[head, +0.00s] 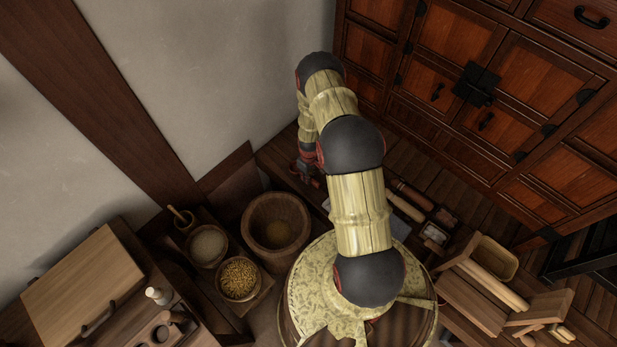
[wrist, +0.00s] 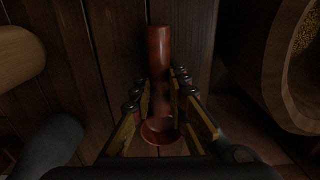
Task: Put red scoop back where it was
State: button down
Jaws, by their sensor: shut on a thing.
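The red scoop (wrist: 159,55) is in the middle of the wrist view, its long reddish-brown handle pointing away and its rounded cup (wrist: 160,131) nearer the wrist. My gripper (wrist: 160,88) is shut on it, with one finger on each side. Dark boards lie behind the scoop; whether it touches them I cannot tell. In the head view my gripper (head: 307,174) is low near the wall corner, partly hidden behind my arm, and the scoop cannot be made out there.
A large wooden mortar (head: 253,215) stands left of my gripper; a round wooden vessel (wrist: 278,70) edges the wrist view's right. Bowls of pale meal (head: 207,246) and grain (head: 239,279) stand further left. A tall wooden cabinet (head: 440,60) rises behind, right.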

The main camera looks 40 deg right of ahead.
jog(key=c, duration=1.7)
grip_release()
jog(key=shift+c, duration=0.2)
jog(key=w+a+r+t+p, duration=0.1)
jog(key=w+a+r+p, duration=0.15)
jog(key=r, duration=1.35)
jog(key=w+a+r+p, duration=0.1)
jog(key=w+r+p, duration=0.15)
jog(key=r, duration=1.35)
jog(key=a+r+t, duration=0.1)
jog(key=a+r, duration=0.3)
jog(key=r, duration=0.5)
jog(key=a+r, duration=0.3)
jog(key=r, duration=0.6)
jog(key=s+a+r+m+t, duration=0.1)
jog(key=s+a+r, duration=0.35)
jog(key=r, duration=0.25)
jog(key=s+a+r+t, duration=0.1)
jog(key=s+a+r, duration=0.2)
jog(key=s+r, duration=0.25)
jog(key=s+a+r, duration=0.3)
jog(key=s+r, duration=0.1)
jog(key=s, duration=0.3)
jog(key=s+a+r+t, duration=0.1)
jog(key=s+a+r, duration=0.2)
jog(key=s, duration=0.5)
jog(key=shift+r+m+b, duration=0.3)
jog(key=shift+r+b, duration=0.15)
